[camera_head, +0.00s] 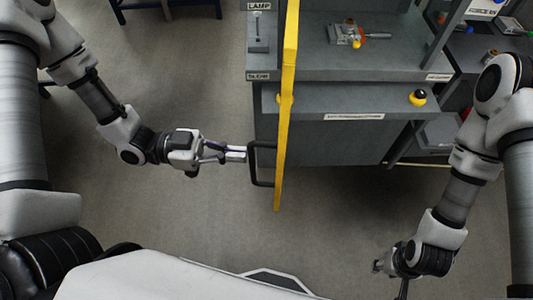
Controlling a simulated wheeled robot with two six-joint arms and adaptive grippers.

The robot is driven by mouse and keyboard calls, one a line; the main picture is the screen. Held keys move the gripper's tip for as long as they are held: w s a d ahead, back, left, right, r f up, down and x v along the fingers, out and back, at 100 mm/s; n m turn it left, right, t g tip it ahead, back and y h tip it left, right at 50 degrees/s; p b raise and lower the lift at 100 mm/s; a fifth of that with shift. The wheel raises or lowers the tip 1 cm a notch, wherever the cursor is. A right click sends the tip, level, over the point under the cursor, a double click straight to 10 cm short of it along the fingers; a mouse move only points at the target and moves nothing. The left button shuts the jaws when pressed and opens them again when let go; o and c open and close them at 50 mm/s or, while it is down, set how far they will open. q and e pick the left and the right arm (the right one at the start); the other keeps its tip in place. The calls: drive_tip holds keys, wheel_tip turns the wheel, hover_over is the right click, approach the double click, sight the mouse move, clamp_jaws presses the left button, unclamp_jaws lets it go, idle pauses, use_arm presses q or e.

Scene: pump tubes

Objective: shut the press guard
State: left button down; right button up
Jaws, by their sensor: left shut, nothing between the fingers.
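The press guard (287,110) is a yellow panel seen nearly edge-on, standing out from the left front of the grey press bench. A black bar handle (262,184) sticks out from its left side. My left gripper (240,154) is shut and empty, with its fingertips right at the upper part of the handle; I cannot tell whether they touch it. My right gripper (380,267) is low at the bottom right, away from the guard, and its fingers are too small and turned to read.
The grey bench (350,75) carries a small metal fixture with an orange part (347,34). A black and yellow button (418,97) is on its front right. A lever (258,35) stands under the LAMP label. The floor left of the guard is clear.

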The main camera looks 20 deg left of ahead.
use_arm(q)
drive_tip(key=w+d+p, duration=0.1)
drive_tip(key=d+p, duration=0.1)
drive_tip(key=d, duration=0.4)
drive_tip(key=shift+w, duration=0.1)
drive_tip(key=shift+d, duration=0.1)
